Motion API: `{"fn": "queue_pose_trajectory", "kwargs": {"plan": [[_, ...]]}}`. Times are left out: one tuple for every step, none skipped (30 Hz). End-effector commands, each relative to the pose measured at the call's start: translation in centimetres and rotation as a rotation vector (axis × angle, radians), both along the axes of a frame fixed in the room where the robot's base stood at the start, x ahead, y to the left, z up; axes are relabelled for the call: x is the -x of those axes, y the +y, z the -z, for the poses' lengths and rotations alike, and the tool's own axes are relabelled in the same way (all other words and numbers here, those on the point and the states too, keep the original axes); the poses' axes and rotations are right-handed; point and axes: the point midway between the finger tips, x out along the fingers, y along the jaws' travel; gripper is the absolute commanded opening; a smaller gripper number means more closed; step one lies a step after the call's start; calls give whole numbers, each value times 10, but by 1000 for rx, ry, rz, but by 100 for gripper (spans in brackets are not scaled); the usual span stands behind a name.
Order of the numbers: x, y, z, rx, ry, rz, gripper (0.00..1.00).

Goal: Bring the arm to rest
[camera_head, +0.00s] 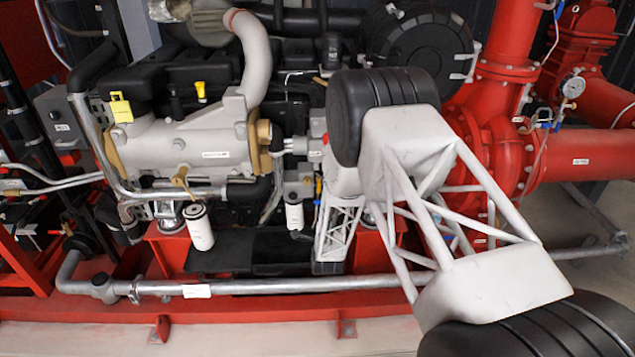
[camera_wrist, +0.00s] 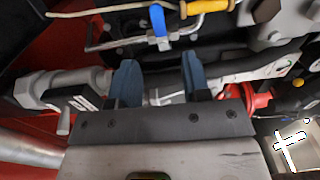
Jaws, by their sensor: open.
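My gripper (camera_wrist: 159,72) shows in the wrist view with its two blue fingers apart and nothing held between them. Dark piping and metal fittings (camera_wrist: 165,97) lie behind and between the fingers. I cannot tell how far they are from the fingertips. In the head view my pale lattice arm reaches from the lower right up to a black joint at the middle, then down toward the engine's front. The gripper itself is not clear in that view, as my arm covers that area.
A grey and black engine (camera_head: 190,145) stands behind my arm, with white filters (camera_head: 199,228) below. A steel pipe (camera_head: 250,286) runs along the front. Red pipework (camera_head: 500,95) with a gauge (camera_head: 573,86) stands right. The wrist view shows a blue lever (camera_wrist: 158,20) and yellow handle (camera_wrist: 205,7).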

Motion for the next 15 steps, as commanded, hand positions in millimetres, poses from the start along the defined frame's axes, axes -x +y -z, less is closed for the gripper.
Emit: {"fn": "queue_pose_trajectory", "kwargs": {"plan": [[0,0,0,0,0,0,44],[0,0,0,0,0,0,44],[0,0,-1,2,1,0,44],[-1,0,-2,3,3,0,44],[-1,0,-4,6,5,0,44],[-2,-1,-7,11,10,-1,44],[-2,-1,-9,15,15,-1,44],[-2,-1,-12,22,20,-2,44],[-3,-2,-17,34,31,-3,44],[-3,-3,-22,43,40,-5,44],[-4,-3,-28,53,49,-6,44],[-5,-4,-36,71,63,-8,44],[-5,-5,-42,85,78,-10,44],[-5,-7,-49,101,92,-13,44],[-6,-8,-60,124,112,-18,44]]}}
